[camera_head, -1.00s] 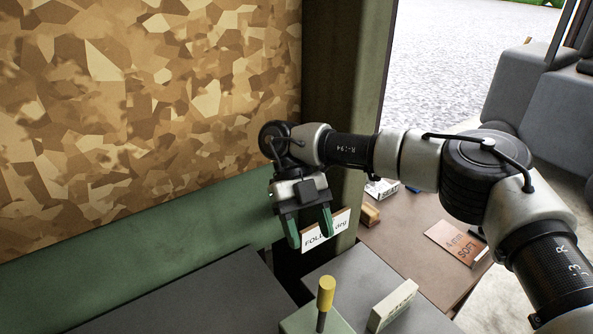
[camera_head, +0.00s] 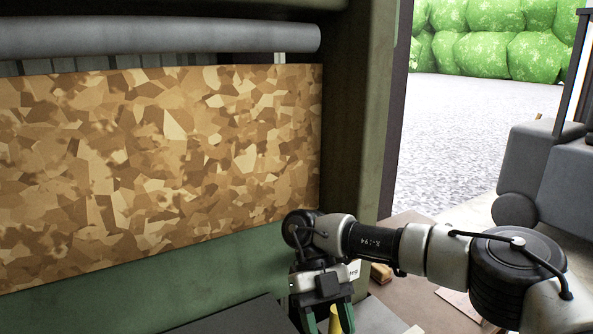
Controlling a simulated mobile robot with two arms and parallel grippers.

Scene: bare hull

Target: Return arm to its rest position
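My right arm comes in from the right and reaches across the lower part of the head view. Its gripper (camera_head: 328,318) points down at the bottom edge, with two green fingers spread apart. The fingertips are cut off by the frame. A yellow knob (camera_head: 335,320) shows between and behind the fingers; I see no contact with it. My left arm and gripper are out of view.
A camouflage-patterned panel (camera_head: 160,160) fills the left, above a green ledge (camera_head: 150,290) and below a grey roller (camera_head: 160,36). A brown surface (camera_head: 405,290) lies under my arm. An opening shows gravel and green bushes.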

